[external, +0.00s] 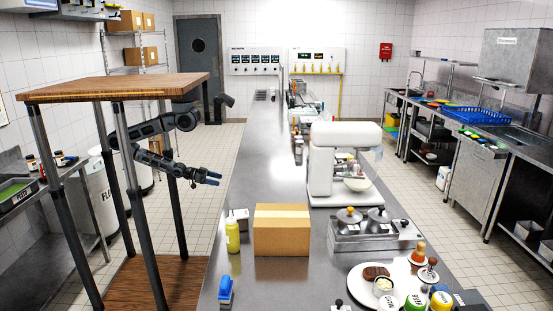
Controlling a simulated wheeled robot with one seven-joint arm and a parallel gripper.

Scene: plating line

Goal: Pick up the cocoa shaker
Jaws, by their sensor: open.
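I cannot tell for sure which thing is the cocoa shaker. A small container with a metal top (428,272) stands at the counter's near right, beside a white plate (355,287). Several labelled containers stand in front of it, among them a green-topped one (414,301) and a yellow one (441,298). My gripper is far to the left of all these and touches nothing.
A cardboard box (281,231) and a yellow bottle (233,236) stand at the counter's near left. A white stand mixer (342,150) and a steel unit with lidded pots (372,240) are on its right. A tall wooden-topped table (120,87) stands by my arm.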

